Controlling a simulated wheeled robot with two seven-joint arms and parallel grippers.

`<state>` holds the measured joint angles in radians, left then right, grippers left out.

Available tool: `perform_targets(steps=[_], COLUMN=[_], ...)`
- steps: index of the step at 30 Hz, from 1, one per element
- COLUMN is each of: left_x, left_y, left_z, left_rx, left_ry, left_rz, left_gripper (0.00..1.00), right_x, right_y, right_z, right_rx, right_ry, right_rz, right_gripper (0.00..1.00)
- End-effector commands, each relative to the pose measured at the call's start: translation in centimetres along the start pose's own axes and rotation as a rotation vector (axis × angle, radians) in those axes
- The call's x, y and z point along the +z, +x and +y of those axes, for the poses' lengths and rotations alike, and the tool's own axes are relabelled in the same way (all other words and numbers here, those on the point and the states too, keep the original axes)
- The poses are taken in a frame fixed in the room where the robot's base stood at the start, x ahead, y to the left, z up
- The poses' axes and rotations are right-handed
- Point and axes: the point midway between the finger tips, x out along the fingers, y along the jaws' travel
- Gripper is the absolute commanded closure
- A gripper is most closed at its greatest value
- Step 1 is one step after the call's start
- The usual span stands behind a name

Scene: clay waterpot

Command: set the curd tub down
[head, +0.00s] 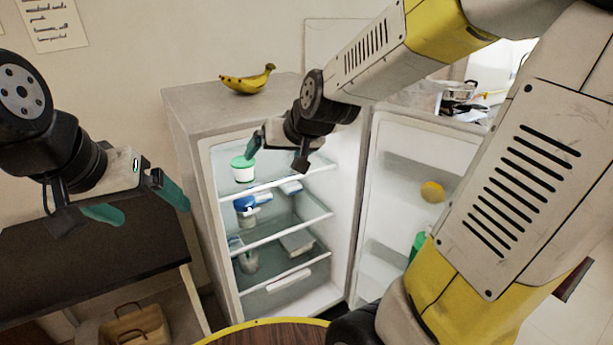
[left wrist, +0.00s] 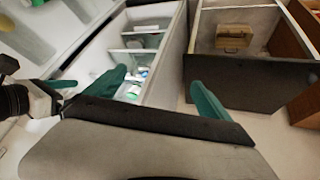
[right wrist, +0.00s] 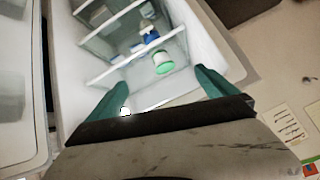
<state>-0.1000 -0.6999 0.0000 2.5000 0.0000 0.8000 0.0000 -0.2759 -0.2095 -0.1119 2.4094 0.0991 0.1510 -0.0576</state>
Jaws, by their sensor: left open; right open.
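The curd tub (head: 243,169) is a small white tub with a green lid. It stands upright on the top shelf of the open fridge (head: 183,120). In the right wrist view the tub (right wrist: 163,63) shows beyond my fingertips, apart from them. My right gripper (head: 278,152) is open and empty at the fridge opening, just right of the tub; its fingers also show in the right wrist view (right wrist: 160,88). My left gripper (head: 145,205) is open and empty, out to the left of the fridge, above the dark counter.
Bananas (head: 247,80) lie on the fridge top. Blue-lidded and other containers (head: 246,205) stand on lower shelves. The fridge door (head: 415,165) is open at the right, holding a yellow item (head: 431,191). A dark counter (head: 95,262) is at the left and a round table (head: 270,335) in front.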

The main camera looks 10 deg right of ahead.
Motion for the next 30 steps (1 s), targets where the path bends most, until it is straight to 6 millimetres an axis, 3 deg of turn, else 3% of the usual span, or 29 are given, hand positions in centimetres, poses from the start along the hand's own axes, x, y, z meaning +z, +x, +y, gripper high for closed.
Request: perform_targets(steps=[1,6,12,16,27,30], left_x=[0.0,0.0,0.0,0.0,0.0,0.0], left_y=[0.0,0.0,0.0,0.0,0.0,0.0], left_z=[0.0,0.0,0.0,0.0,0.0,0.0], left_rx=[0.000,0.000,0.000,0.000,0.000,0.000], left_ry=[0.000,0.000,0.000,0.000,0.000,0.000], left_rz=[0.000,0.000,0.000,0.000,0.000,0.000], left_gripper=[0.07,0.07,0.07,0.07,0.07,0.27], right_x=[0.9,5.8,10.0,10.9,10.9,10.9], right_y=[-2.9,-10.0,-14.4,-15.2,-15.1,-15.1], right_z=[0.4,1.2,1.9,2.1,2.1,2.1], right_rx=[0.000,0.028,0.071,0.081,0.080,0.080], right_ry=[0.003,0.001,-0.001,0.000,0.000,-0.001], right_rz=[-0.022,-0.139,-0.226,-0.246,-0.247,-0.247], right_gripper=[0.04,0.04,0.04,0.04,0.04,0.23])
